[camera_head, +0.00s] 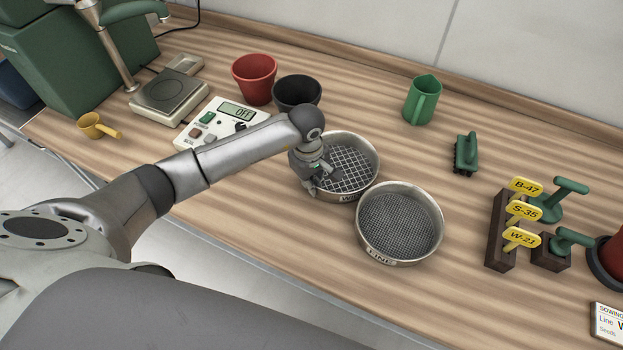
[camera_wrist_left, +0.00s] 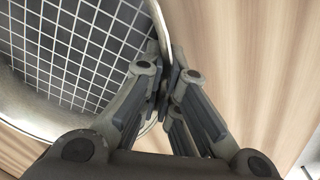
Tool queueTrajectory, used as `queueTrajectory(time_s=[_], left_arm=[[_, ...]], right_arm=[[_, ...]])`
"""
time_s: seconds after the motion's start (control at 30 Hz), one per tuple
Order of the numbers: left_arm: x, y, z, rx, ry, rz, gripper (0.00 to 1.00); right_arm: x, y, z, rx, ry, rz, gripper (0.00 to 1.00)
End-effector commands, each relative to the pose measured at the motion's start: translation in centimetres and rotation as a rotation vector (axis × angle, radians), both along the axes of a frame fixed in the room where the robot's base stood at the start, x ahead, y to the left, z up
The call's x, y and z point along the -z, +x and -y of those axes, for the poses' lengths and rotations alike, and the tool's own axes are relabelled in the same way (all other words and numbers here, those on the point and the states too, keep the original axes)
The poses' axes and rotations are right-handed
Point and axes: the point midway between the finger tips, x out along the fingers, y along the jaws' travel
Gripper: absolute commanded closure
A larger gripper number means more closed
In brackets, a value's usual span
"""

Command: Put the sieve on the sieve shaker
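A round metal sieve with a coarse grid (camera_head: 352,180) stands on the wooden bench, its front label partly hidden. My left gripper (camera_head: 318,178) is at its left rim. In the left wrist view, the gripper (camera_wrist_left: 165,82) has one finger inside the rim and one outside, closed together on the wall of the coarse sieve (camera_wrist_left: 75,50). A second sieve with fine mesh (camera_head: 400,222) stands just in front and to the right. A low device with a round plate (camera_head: 172,92) stands at the back left; I cannot tell whether it is the shaker. My right gripper is not in view.
A white control box (camera_head: 221,122) reads OFF, left of the sieves. A red pot (camera_head: 254,78) and black pot (camera_head: 297,91) stand behind. A green jug (camera_head: 422,100), a brush (camera_head: 466,154) and a tag rack (camera_head: 500,232) are to the right. The front bench is clear.

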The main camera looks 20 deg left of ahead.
Motion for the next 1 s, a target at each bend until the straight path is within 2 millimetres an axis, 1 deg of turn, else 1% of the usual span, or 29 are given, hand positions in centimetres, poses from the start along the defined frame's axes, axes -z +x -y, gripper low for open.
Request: queueTrajectory(time_s=[0.17, 0.3, 0.4, 0.5, 0.83, 0.9, 0.97, 1.0], left_arm=[[-0.1, 0.1, 0.0, 0.0, -0.001, 0.003, 1.0], [0.3, 0.1, 0.0, 0.0, -0.001, 0.003, 1.0], [0.2, 0.0, 0.0, 0.0, -0.001, 0.0, 0.85], [0.2, 0.0, 0.0, 0.0, -0.001, 0.0, 0.73], [0.0, 0.0, 0.0, 0.0, -0.001, 0.0, 0.73], [-0.3, 0.0, 0.0, 0.0, -0.001, 0.0, 0.73], [-0.9, 0.1, 0.0, 0.001, -0.001, 0.003, 0.73], [-1.6, 0.1, 0.0, 0.001, -0.001, 0.005, 0.73]], right_arm=[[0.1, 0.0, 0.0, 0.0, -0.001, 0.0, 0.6], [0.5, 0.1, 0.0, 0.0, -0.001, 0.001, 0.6], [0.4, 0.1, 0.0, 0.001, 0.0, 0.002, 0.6], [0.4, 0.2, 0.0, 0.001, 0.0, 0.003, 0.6], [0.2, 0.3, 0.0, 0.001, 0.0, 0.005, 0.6], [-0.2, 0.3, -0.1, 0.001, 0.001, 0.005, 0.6], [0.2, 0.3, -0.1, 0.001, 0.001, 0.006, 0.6], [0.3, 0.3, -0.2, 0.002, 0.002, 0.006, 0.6]])
